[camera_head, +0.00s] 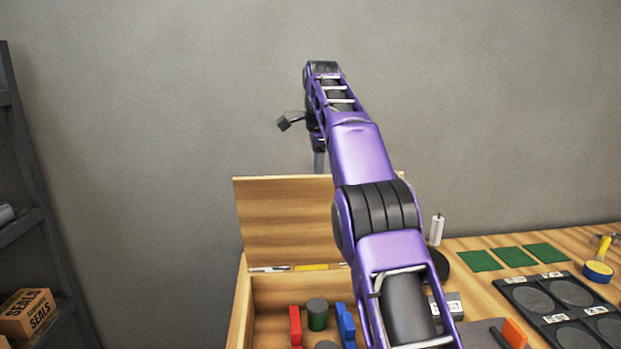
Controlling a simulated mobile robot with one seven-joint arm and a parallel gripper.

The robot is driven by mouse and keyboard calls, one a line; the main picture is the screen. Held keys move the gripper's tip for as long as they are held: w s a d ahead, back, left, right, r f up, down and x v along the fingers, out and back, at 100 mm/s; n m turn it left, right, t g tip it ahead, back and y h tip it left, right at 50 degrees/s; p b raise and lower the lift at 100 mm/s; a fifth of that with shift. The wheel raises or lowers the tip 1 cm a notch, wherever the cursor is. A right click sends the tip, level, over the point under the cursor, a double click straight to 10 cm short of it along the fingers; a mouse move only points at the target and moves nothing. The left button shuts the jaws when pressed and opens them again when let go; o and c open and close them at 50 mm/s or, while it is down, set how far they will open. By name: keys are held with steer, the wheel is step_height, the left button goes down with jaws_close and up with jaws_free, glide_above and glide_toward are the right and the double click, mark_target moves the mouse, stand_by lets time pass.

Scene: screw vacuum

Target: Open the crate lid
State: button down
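The wooden crate (240,310) stands at the lower middle, and its front is cut off by the frame. Its lid (285,222) stands raised at the back of the crate, so the inside shows. A red block (295,326), a green cylinder with a grey top (317,316) and a blue block (345,324) are inside. My purple arm crosses in front of the right part of the lid and crate. My gripper (319,162) is at the lid's upper edge, partly hidden. I cannot tell whether it touches the lid or how its fingers stand.
Right of the crate is a wooden table with green squares (515,257), a dark tray with round recesses (525,298), a white cylinder (436,230) and a yellow tool (598,268). A shelf with a SEALS box (28,312) is at the left. A bare wall is behind.

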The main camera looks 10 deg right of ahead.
steer(key=shift+w+f, duration=0.15)
steer(key=shift+f, duration=0.15)
stand_by(0.4)
steer(key=c, duration=1)
jaws_free()
steer(key=shift+w, duration=0.15)
steer(key=shift+o, duration=0.6)
steer(key=shift+r, duration=0.1)
steer(key=shift+s+a+r, duration=0.1)
steer(key=shift+s+r, duration=0.05)
steer(key=shift+s, duration=0.05)
steer(key=shift+s, duration=0.2)
